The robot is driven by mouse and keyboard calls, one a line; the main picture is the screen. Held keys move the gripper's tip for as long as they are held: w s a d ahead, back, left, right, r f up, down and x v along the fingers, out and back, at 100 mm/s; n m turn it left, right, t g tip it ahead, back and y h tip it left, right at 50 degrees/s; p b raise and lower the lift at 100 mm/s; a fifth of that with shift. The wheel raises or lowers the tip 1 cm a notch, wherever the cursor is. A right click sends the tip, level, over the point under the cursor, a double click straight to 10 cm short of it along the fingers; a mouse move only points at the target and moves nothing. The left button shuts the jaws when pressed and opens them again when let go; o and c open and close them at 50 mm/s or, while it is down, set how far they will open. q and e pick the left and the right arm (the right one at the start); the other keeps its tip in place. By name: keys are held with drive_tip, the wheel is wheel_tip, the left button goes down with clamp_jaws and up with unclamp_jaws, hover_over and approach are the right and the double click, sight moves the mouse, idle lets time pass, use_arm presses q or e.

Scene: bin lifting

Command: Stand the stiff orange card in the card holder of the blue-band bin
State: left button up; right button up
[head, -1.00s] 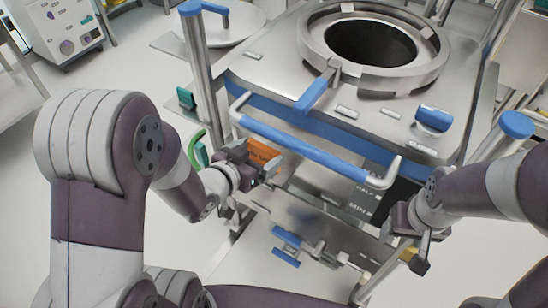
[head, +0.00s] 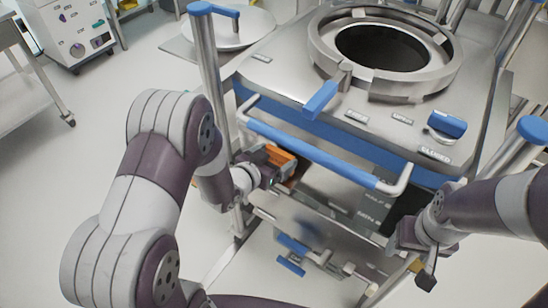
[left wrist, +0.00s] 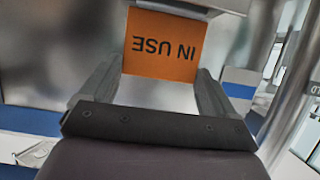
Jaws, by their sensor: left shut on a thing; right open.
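The orange card (head: 280,157) is in my left gripper (head: 268,168), at the left of the bin's front, below the blue handle bar. In the left wrist view the card (left wrist: 165,45) reads "IN USE" upside down between the fingers (left wrist: 160,88). A pale grey edge lies along its top there; I cannot tell whether it is the card holder. The steel bin (head: 285,78) has a blue band (head: 330,135) around its upper front. I cannot clearly make out the holder in the head view. My right gripper (head: 415,265) is open and empty at the bin's lower right.
The blue handle bar (head: 310,152) crosses the bin's front just above my left gripper. Dark labelled panels (head: 372,207) are on the front to its right. A blue-capped post (head: 205,60) rises at the left. The floor (head: 110,130) at left is clear.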

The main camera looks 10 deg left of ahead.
use_arm(q)
drive_tip(key=o, duration=1.2)
drive_tip(key=shift+f, duration=0.15)
drive_tip(key=shift+s+a+r+p, duration=0.1)
drive_tip(key=shift+r+p, duration=0.2)
drive_tip(key=shift+r, duration=0.05)
drive_tip(key=s+a+r+n+g+y+p, duration=0.25)
drive_tip(key=s+a+g+y, duration=0.35)
drive_tip(key=s, duration=0.5)
drive_tip(key=s+d+r+n+g+h, duration=0.1)
drive_tip(key=s+d+r+g, duration=0.15)
drive_tip(key=s+g, duration=0.45)
drive_tip(key=shift+t, duration=0.8)
drive_tip(key=r+p, duration=0.2)
drive_tip(key=r, duration=0.1)
drive_tip(key=r+p, duration=0.3)
drive_tip(key=s+r+p, duration=0.1)
drive_tip(key=r+p, duration=0.2)
drive_tip(key=r, duration=0.1)
drive_tip(key=shift+a, duration=0.3)
